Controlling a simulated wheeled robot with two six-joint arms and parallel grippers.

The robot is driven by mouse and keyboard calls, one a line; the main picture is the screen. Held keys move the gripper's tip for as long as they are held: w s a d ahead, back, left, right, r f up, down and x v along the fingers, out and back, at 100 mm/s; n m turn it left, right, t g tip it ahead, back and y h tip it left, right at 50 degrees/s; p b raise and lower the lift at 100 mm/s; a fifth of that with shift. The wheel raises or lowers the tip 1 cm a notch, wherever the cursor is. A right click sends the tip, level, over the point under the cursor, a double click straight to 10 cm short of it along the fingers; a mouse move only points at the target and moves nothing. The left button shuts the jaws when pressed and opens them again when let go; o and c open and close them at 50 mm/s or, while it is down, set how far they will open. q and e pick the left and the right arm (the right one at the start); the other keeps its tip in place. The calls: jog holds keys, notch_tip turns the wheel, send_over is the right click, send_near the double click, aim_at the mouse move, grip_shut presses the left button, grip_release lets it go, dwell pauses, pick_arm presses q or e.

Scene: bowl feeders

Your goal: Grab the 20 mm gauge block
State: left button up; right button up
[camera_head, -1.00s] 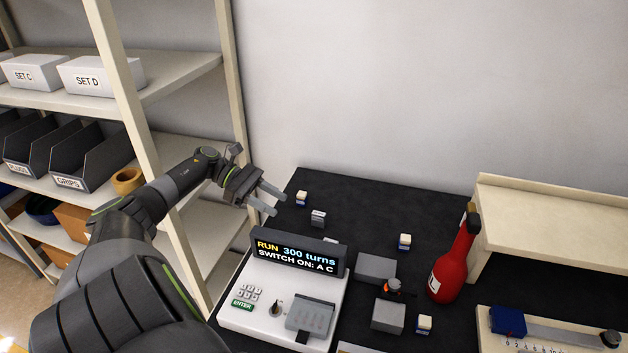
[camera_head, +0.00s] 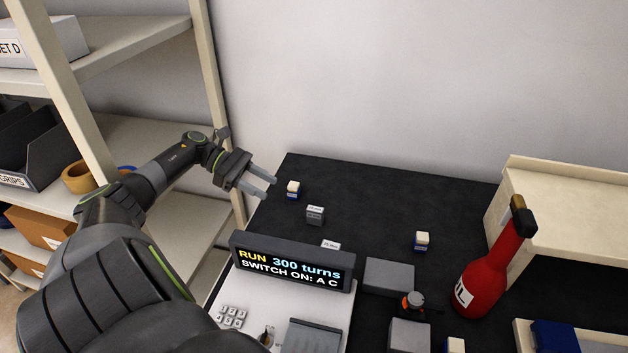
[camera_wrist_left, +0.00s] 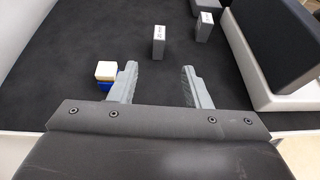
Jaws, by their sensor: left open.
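Two small grey blocks with white labels stand on the black mat; the print is too small for me to read which is 20 mm. One grey block (camera_head: 315,216) stands behind the display and shows ahead of my fingers in the left wrist view (camera_wrist_left: 159,43). The other (camera_head: 330,245) is mostly hidden by the display in the head view; the left wrist view shows it further right (camera_wrist_left: 204,27). My left gripper (camera_head: 268,187) is open and empty, left of the blocks; its fingers also show in the left wrist view (camera_wrist_left: 160,70). My right gripper is out of view.
A cream-and-blue block (camera_head: 293,190) is close by the left fingers, beside the left finger in the wrist view (camera_wrist_left: 105,75). The display box (camera_head: 292,262) stands in front. A red bottle (camera_head: 485,278) and cream shelf (camera_head: 560,200) are right. The back mat is mostly clear.

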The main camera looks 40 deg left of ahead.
pick_arm(q)
jog(key=p, duration=0.5)
send_near(323, 216)
jog(key=x, duration=0.4)
jog(key=shift+w+d+f, duration=0.1)
jog(key=shift+w+d, duration=0.1)
jog(key=shift+d, duration=0.15)
jog(key=shift+w+d, duration=0.15)
jog(key=shift+d, duration=0.1)
jog(key=p+x, duration=0.2)
jog(key=x, duration=0.1)
jog(key=shift+w+d+f, duration=0.1)
jog(key=shift+w+f, duration=0.05)
jog(key=shift+f, duration=0.05)
jog(key=shift+w+d+f, duration=0.2)
jog(key=shift+d+f, duration=0.1)
jog(key=shift+d, duration=0.15)
grip_shut()
